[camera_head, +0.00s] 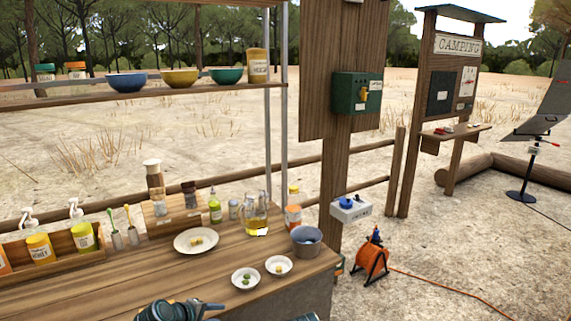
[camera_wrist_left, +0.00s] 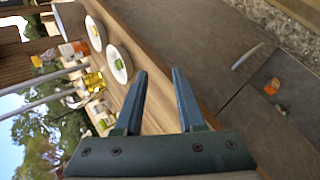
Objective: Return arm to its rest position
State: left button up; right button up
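My left gripper (camera_head: 216,311) shows at the bottom edge of the head view, low over the front part of the wooden counter. In the left wrist view my left gripper (camera_wrist_left: 158,84) has its two blue-grey fingers apart with nothing between them. It hangs near the counter's front edge, apart from the small white bowls. A small teal piece, probably part of my right arm, peeks in at the bottom of the head view. My right gripper itself does not show.
The counter (camera_head: 130,268) holds a white plate (camera_head: 196,241), two small bowls (camera_head: 245,278), a grey-blue pot (camera_head: 306,240), an oil jug (camera_head: 256,214) and a wooden condiment box (camera_head: 52,252). A shelf (camera_head: 190,88) with bowls stands above. The counter's near left is clear.

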pick_arm(q)
jog(key=s+d+m+g+y+p, duration=0.6)
jog(key=s+d+m+g, duration=0.2)
jog(key=s+d+m, duration=0.5)
jog(key=s+m, duration=0.3)
jog(key=shift+s+d+f+g, duration=0.15)
jog(key=shift+s+f+g, duration=0.15)
jog(key=shift+s+g, duration=0.1)
